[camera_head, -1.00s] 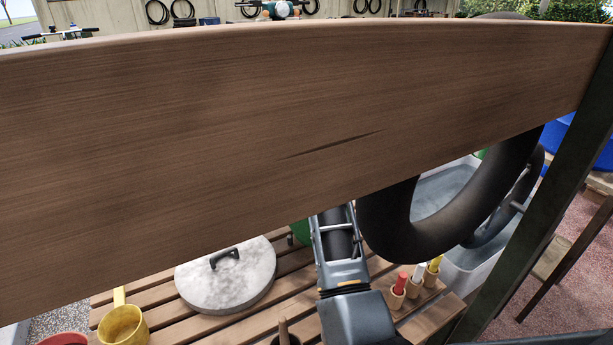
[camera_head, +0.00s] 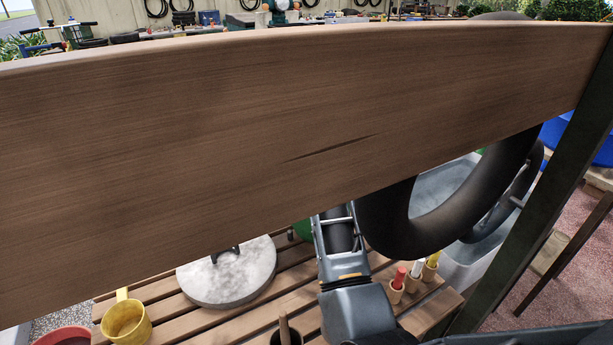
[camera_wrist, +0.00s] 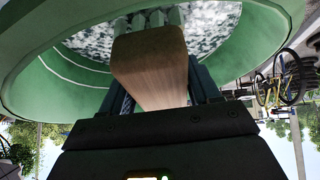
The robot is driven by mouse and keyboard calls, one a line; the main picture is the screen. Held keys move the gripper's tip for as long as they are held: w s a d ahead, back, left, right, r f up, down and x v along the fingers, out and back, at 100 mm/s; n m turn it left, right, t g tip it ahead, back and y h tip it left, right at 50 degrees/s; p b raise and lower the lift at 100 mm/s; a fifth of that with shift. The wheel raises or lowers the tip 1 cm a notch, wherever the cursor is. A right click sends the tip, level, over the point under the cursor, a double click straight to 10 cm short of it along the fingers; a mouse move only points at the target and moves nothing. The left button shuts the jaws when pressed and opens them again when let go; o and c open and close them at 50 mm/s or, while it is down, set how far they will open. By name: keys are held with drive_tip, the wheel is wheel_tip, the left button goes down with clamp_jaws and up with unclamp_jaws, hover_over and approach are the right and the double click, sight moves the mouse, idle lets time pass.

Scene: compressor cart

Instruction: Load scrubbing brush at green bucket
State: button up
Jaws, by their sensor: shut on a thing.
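In the wrist view a scrubbing brush (camera_wrist: 150,65), a brown wooden block with pale bristle tufts at its far end, sits between the dark fingers of my gripper (camera_wrist: 158,88). My gripper is shut on it. Its bristle end is over the mouth of the green bucket (camera_wrist: 45,90), which has grey-white speckled, foamy-looking contents. I cannot tell whether the bristles touch them. In the head view only a sliver of the green bucket (camera_head: 303,229) shows beside my arm. A wide wooden board hides my gripper and the brush there.
The wooden board (camera_head: 200,140) spans the head view.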

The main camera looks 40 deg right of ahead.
drive_tip(key=shift+r+p, duration=1.25)
drive_tip(key=shift+r, duration=3.9)
wheel_tip(320, 180, up, 4)
